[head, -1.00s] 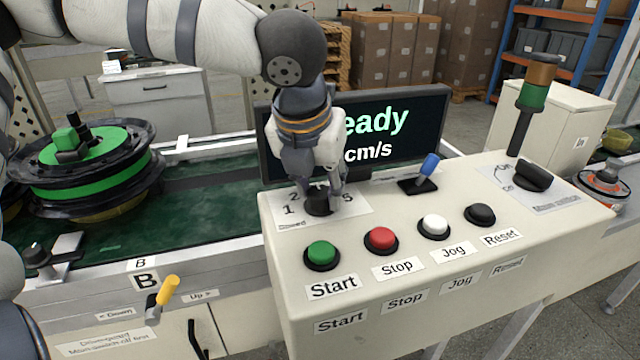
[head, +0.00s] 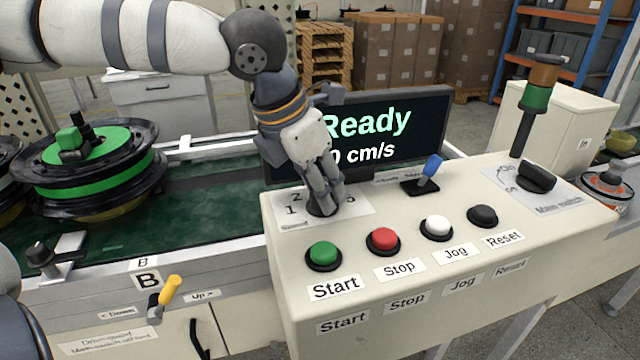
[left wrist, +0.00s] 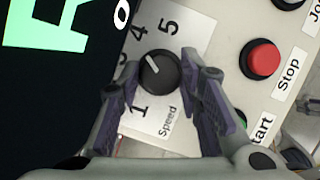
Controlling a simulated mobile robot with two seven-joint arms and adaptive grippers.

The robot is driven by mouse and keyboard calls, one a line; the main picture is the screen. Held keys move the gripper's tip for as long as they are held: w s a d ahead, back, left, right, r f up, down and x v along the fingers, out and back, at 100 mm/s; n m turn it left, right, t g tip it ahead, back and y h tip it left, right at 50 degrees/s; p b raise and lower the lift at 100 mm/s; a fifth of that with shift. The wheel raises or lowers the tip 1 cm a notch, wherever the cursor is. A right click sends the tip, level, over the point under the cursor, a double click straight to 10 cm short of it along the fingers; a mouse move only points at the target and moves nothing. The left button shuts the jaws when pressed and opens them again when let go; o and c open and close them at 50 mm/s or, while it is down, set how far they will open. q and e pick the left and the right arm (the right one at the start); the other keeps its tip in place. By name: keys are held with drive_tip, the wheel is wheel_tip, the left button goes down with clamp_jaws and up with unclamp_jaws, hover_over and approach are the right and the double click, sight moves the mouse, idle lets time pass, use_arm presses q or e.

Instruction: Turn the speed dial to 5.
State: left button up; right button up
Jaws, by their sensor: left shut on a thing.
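The speed dial (left wrist: 160,72) is a round black knob on the sloped cream control panel (head: 390,268). My left gripper (head: 322,203) reaches down over it and is shut on it, one finger on each side. In the left wrist view the fingers flank the dial (left wrist: 162,82). Its white pointer slants up-left in that view, toward the 3 and 4 side of the scale, not at the 5 (left wrist: 168,26). In the head view the fingers hide most of the dial. My right gripper is not in view.
The display (head: 400,130) behind the dial reads "Ready" and partly hidden "0 cm/s". Green (head: 322,254), red (head: 383,241), white and black buttons line the panel front. A blue-handled lever (head: 431,167) and black main switch (head: 537,177) stand to the right.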

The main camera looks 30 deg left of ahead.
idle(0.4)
use_arm(q)
drive_tip(key=o, duration=1.2)
drive_tip(key=shift+c, duration=0.2)
drive_tip(key=d+v, duration=0.1)
drive_tip(key=v, duration=0.7)
drive_tip(key=shift+a, duration=0.45)
